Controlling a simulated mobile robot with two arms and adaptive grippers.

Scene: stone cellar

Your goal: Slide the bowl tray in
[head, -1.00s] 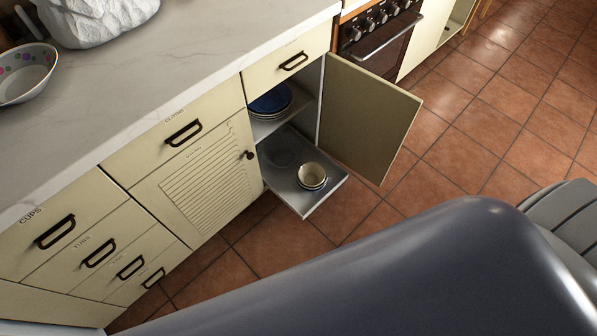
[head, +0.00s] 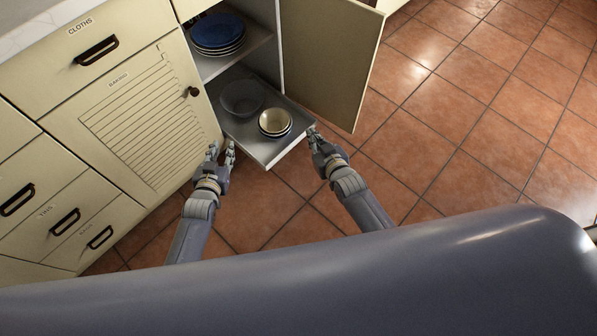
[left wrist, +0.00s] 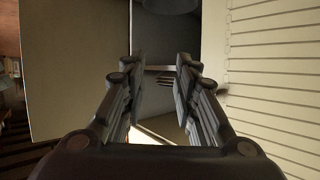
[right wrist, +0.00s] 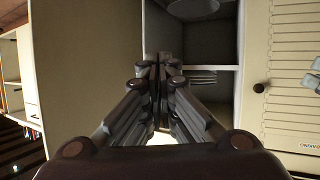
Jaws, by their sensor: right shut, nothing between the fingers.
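The bowl tray (head: 247,134) is pulled out of the open cabinet at its lower level. A stack of cream bowls (head: 275,122) stands near its front, and a darker, glassy bowl (head: 242,97) stands further back. My left gripper (head: 221,147) is open beside the tray's front left corner; its parted, empty fingers show in the left wrist view (left wrist: 160,75). My right gripper (head: 316,135) is at the tray's front right corner. Its fingers are together with nothing between them in the right wrist view (right wrist: 161,72). I cannot tell whether either gripper touches the tray.
The cabinet door (head: 325,60) stands open to the right of the tray. A shelf (head: 225,63) above holds blue plates (head: 217,32). A closed louvred door (head: 140,115) with a dark knob is on the left. The tiled floor (head: 450,130) to the right is clear.

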